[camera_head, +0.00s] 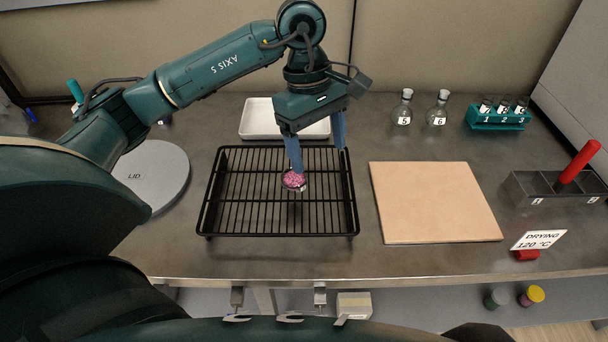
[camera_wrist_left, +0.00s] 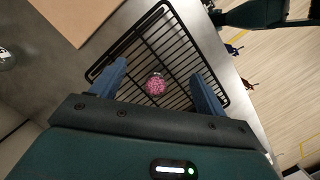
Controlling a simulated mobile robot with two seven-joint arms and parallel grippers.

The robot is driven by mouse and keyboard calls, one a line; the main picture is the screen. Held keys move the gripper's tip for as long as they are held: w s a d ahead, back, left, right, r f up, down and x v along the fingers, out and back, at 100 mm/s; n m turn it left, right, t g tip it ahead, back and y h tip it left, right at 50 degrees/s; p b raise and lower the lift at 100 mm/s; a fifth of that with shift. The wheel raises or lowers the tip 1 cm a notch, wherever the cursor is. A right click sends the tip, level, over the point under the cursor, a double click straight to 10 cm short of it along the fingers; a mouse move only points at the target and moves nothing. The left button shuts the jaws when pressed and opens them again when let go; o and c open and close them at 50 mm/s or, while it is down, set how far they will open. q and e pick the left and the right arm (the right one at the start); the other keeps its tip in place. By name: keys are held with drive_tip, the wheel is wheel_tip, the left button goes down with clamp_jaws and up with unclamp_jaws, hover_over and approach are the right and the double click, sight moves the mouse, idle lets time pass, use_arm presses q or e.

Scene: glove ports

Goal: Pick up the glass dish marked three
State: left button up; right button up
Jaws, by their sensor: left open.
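A small round glass dish (camera_head: 294,180) with pink grains in it sits on the black wire rack (camera_head: 204,205). A pale label patch is at its edge, but I cannot read a mark on it. In the left wrist view the dish (camera_wrist_left: 156,86) lies between my two blue fingers, a little beyond the line of their tips. My left gripper (camera_head: 320,160) is open and empty above the rack; one fingertip appears just above the dish's far edge in the head view. It also shows in the left wrist view (camera_wrist_left: 159,71). My right gripper is not in view.
A white tray (camera_head: 256,120) stands behind the rack and a grey lid (camera_head: 155,172) lies left. A tan board (camera_head: 435,203) lies right. Two flasks (camera_head: 402,107) (camera_head: 437,110), a green tube rack (camera_head: 497,119), a grey box (camera_head: 530,190) and a drying sign (camera_head: 538,240) stand further right.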

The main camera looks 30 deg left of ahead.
use_arm(q)
drive_tip(key=w+a+r+y, duration=0.2)
drive_tip(key=a, duration=0.3)
hover_over(295, 183)
drive_tip(key=shift+t, duration=0.4)
drive_tip(key=f, duration=0.6)
drive_tip(key=shift+w+d+f, duration=0.15)
drive_tip(key=shift+w+f, duration=0.15)
drive_tip(key=shift+f, duration=0.05)
drive_tip(key=shift+s+a+f+p, duration=0.1)
drive_tip(key=shift+s+f+p, duration=0.1)
drive_tip(key=shift+f, duration=1.35)
drive_tip(key=shift+s+a+f+p, duration=0.1)
drive_tip(key=shift+f+p, duration=0.1)
drive_tip(key=shift+f, duration=1.35)
drive_tip(key=c, duration=1)
